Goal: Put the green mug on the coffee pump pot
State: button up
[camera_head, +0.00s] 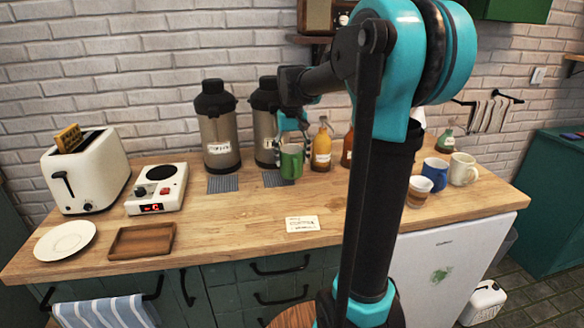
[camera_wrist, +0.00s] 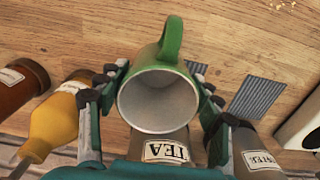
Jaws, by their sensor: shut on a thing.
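My gripper (camera_head: 292,148) is shut on the green mug (camera_head: 291,163), in front of the right-hand pump pot (camera_head: 263,120). In the wrist view the fingers (camera_wrist: 158,84) clasp the mug (camera_wrist: 172,42) from both sides, its white inside facing the camera and its handle at the top. The pot behind it reads TEA (camera_wrist: 166,151). The coffee pump pot (camera_head: 217,125) stands at left; its partly seen label shows in the wrist view (camera_wrist: 262,160). A grey ribbed mat (camera_head: 222,184) lies before the coffee pot, another (camera_head: 275,179) before the tea pot. Whether the mug touches the counter is unclear.
An amber bottle (camera_head: 321,148) stands close right of the mug. A white hot plate (camera_head: 158,188) and a toaster (camera_head: 86,170) are at left. A white card (camera_head: 302,223) and a wooden tray (camera_head: 142,240) lie in front. Other mugs (camera_head: 435,173) stand at right.

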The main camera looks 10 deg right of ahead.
aim_at(292, 167)
jog(key=shift+f, duration=1.75)
jog(key=shift+f, duration=0.15)
jog(key=o, duration=1.4)
